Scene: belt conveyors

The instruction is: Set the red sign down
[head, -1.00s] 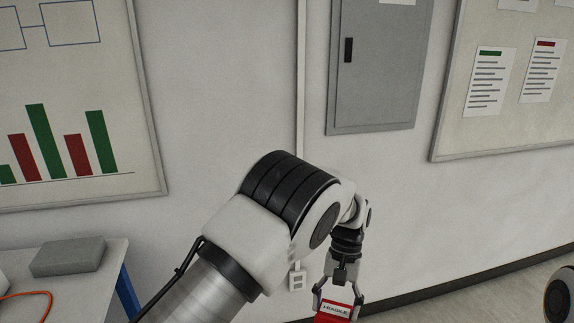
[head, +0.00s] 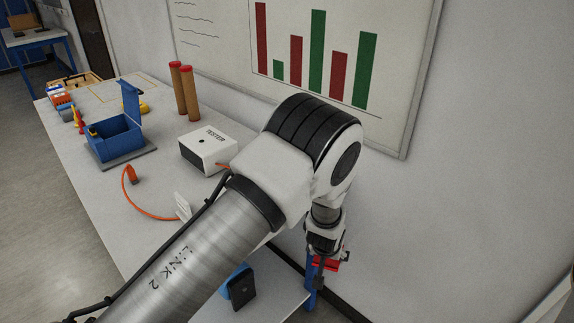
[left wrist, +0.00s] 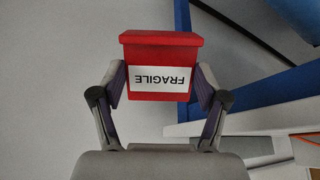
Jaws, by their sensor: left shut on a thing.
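My left gripper (left wrist: 160,78) is shut on the red sign (left wrist: 162,50), a red block with a white FRAGILE label (left wrist: 160,79) that reads upside down in the left wrist view. Both fingers press its sides. In the head view the left gripper (head: 319,277) hangs beyond the right end of the worktable, and only a small red part of the sign (head: 331,264) shows; the rest is hidden. In the left wrist view grey floor lies below the sign. My right gripper is in neither current view.
The white worktable (head: 85,195) carries a blue open box (head: 115,140), a white TESTER box (head: 208,150), two brown red-topped cylinders (head: 185,92) and an orange cable (head: 143,211). A dark item with blue (head: 241,287) stands near its right end. A chart board (head: 385,110) hangs behind.

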